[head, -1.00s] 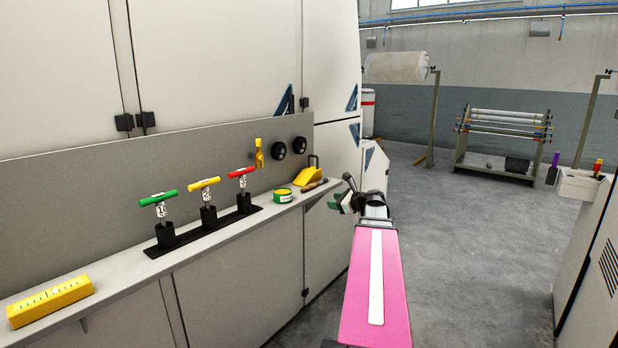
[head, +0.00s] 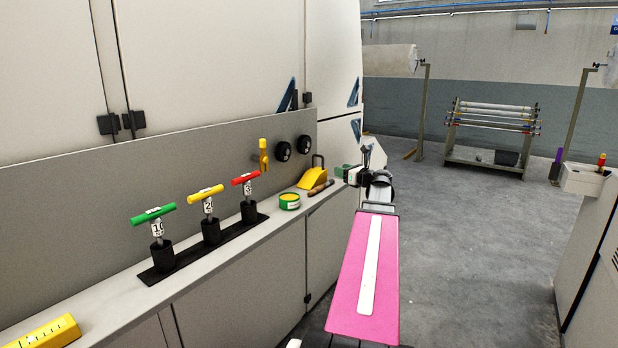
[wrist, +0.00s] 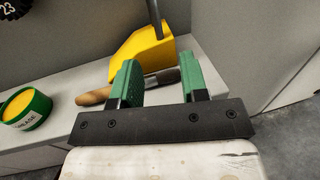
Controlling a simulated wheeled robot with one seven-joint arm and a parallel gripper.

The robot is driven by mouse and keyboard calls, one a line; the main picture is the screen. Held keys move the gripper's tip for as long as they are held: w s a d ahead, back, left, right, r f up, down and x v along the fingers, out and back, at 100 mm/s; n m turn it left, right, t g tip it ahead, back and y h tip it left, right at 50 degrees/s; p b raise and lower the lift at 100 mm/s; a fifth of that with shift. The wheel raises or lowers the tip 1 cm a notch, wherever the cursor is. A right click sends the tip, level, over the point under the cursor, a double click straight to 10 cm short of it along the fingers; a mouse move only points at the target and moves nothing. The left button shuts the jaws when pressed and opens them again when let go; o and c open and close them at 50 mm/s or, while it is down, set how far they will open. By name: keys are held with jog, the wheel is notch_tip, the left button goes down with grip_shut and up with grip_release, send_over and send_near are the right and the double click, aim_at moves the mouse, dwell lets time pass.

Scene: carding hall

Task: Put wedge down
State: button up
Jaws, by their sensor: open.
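The yellow wedge (head: 313,178) with a dark handle stands on the far end of the grey ledge. In the wrist view the wedge (wrist: 146,52) stands beyond my fingers, its near end partly hidden by the left finger. My gripper (head: 347,173) is just right of the wedge in the head view. In the wrist view my gripper (wrist: 160,78) is open, its two green fingers apart with nothing held between them. I cannot tell whether a finger touches the wedge.
A wooden-handled tool (wrist: 95,96) lies on the ledge (head: 110,298), partly behind my left finger. A green grease tin (head: 290,201) stands left of it. Three T-handled tools, including a red one (head: 245,178), stand in a black rack. Open floor (head: 460,240) lies to the right.

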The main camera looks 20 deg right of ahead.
aim_at(323, 170)
jog(key=x, duration=0.4)
jog(key=shift+w+a, duration=0.1)
jog(key=shift+w, duration=0.2)
jog(key=shift+a+x, duration=0.2)
jog(key=shift+x, duration=2.7)
jog(key=shift+s+r, duration=0.15)
grip_shut()
